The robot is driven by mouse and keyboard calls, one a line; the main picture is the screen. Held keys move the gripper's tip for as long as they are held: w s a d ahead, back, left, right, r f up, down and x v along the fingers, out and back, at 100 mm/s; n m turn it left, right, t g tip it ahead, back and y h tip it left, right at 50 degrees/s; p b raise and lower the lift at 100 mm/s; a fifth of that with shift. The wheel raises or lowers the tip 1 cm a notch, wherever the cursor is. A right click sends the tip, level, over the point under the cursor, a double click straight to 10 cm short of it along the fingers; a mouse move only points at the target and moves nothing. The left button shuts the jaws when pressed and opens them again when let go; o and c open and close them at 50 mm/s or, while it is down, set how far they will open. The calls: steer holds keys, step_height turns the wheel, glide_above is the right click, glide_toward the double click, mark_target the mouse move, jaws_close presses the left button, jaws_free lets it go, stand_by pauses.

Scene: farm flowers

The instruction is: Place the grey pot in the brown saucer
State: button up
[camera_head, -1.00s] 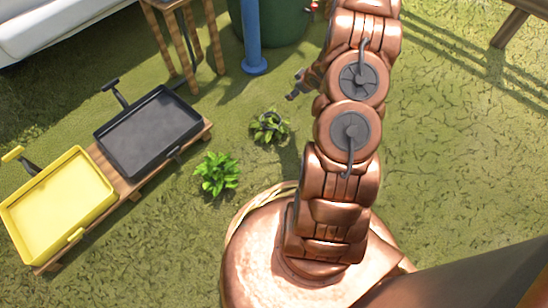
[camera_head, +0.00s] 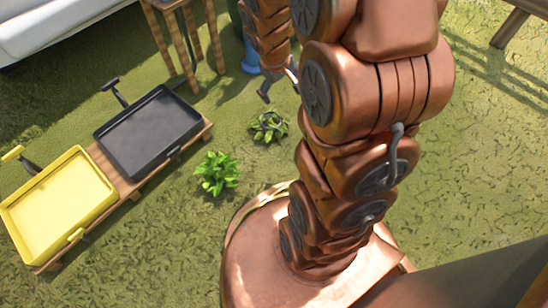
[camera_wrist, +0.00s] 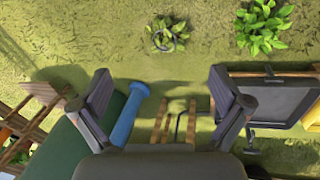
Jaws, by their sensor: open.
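A small leafy plant stands on the grass in what looks like the grey pot (camera_head: 268,126); leaves cover most of it. In the wrist view the grey pot (camera_wrist: 166,42) shows as a thin grey ring at the top centre, beyond the fingertips. My gripper (camera_head: 279,84) hangs above and behind the pot in the head view, apart from it. In the wrist view my gripper (camera_wrist: 160,76) has its fingers wide apart with nothing between them. I cannot make out the brown saucer in either view.
A second leafy plant (camera_head: 216,173) stands close by. A black tray (camera_head: 148,132) and a yellow tray (camera_head: 58,208) rest on a low wooden stand at left. A wooden stool (camera_head: 182,30) and a blue post (camera_head: 250,66) stand behind. Open grass lies at right.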

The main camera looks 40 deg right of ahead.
steer(key=s+a+r+g+y, duration=0.1)
steer(key=s+a+r, duration=0.3)
steer(key=s+a, duration=0.4)
steer(key=s+a+r+g+y, duration=0.1)
steer(key=s+a+r+g, duration=0.1)
steer(key=s+a, duration=0.7)
steer(key=s+r, duration=0.1)
steer(key=s, duration=0.3)
steer(key=shift+r+m+g+y, duration=0.3)
steer(key=shift+r+g, duration=0.05)
steer(key=shift+g, duration=0.05)
steer(key=shift+a, duration=0.1)
